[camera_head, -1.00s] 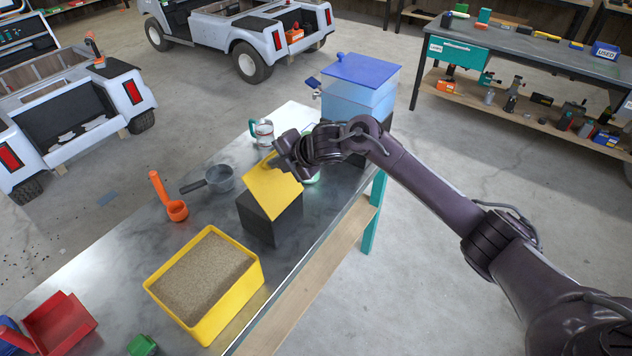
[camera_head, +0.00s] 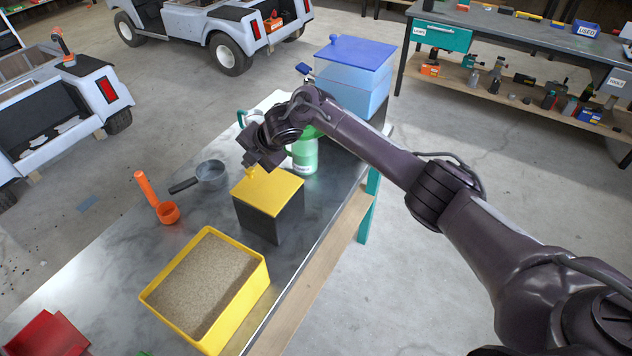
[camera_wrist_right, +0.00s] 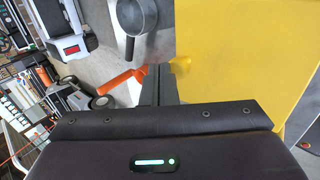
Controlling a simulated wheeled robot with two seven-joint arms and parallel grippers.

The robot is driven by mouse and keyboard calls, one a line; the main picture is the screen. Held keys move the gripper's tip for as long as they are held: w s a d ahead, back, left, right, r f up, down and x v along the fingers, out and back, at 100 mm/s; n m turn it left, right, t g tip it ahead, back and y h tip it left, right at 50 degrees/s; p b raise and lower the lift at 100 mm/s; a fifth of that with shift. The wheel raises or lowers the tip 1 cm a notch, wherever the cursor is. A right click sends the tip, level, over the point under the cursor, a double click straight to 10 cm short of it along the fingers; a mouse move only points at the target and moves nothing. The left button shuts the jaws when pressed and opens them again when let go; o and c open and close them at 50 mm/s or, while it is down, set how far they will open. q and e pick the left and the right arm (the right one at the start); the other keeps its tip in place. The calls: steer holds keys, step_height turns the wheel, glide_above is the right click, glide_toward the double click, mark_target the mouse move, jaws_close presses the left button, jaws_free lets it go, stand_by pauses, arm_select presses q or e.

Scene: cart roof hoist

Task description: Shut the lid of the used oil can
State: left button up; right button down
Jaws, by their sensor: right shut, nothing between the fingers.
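The used oil can is a black box (camera_head: 277,225) on the metal bench. Its yellow lid (camera_head: 275,190) lies down over the top, flat or nearly so; I cannot tell if a small gap is left. My right gripper (camera_head: 250,164) is shut and empty at the lid's far left edge, by a small yellow tab. Whether it touches the lid is unclear. In the right wrist view the lid (camera_wrist_right: 245,60) fills the right side, close to the gripper (camera_wrist_right: 158,85). My left gripper is not in view.
A yellow bin of granules (camera_head: 205,285) stands in front of the can. A grey pan (camera_head: 211,173) and an orange scoop (camera_head: 168,212) lie to the left. A green jug (camera_head: 304,155) and a blue-lidded container (camera_head: 352,75) stand behind. Bare bench lies left of the can.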

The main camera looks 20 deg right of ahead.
steer(key=shift+w+a+f+b, duration=0.2)
steer(key=shift+f+b, duration=0.1)
steer(key=shift+f, duration=0.2)
stand_by(0.3)
